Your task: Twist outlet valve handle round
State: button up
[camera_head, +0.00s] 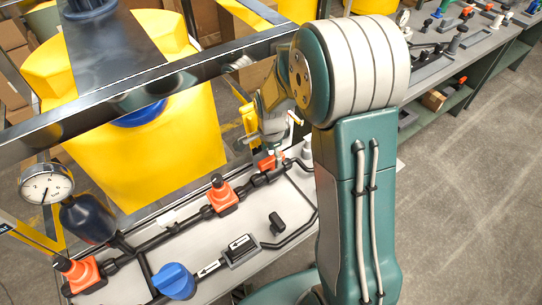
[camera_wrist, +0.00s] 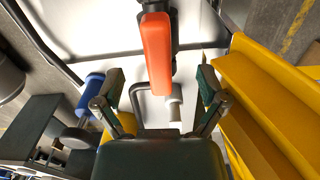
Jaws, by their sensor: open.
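An orange valve handle (camera_wrist: 157,55) fills the upper middle of the wrist view, on a dark valve body over the white skid plate. My gripper (camera_wrist: 161,80) is open, one finger on each side of the handle's lower end, with visible gaps and no clear contact. In the head view my gripper (camera_head: 276,132) points down at the far end of the pipe run, just above an orange handle (camera_head: 268,161), partly hidden by the gripper. Two more orange valves stand along the pipe, one in the middle (camera_head: 222,196) and one at lower left (camera_head: 78,273).
A pressure gauge (camera_head: 46,184) stands at left. A blue knob (camera_head: 174,280) is at the front of the plate. A yellow tank (camera_head: 150,155) and a metal frame bar (camera_head: 150,92) stand close behind the pipes. Open floor (camera_head: 470,200) lies at right.

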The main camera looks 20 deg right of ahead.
jog(key=shift+r, duration=2.1)
jog(key=shift+r, duration=0.2)
jog(key=s+r+n+t, duration=0.5)
jog(key=s+r+n, duration=1)
jog(key=s+r, duration=0.3)
jog(key=s, duration=0.3)
jog(key=shift+t, duration=0.3)
jog(key=shift+w+r, duration=0.1)
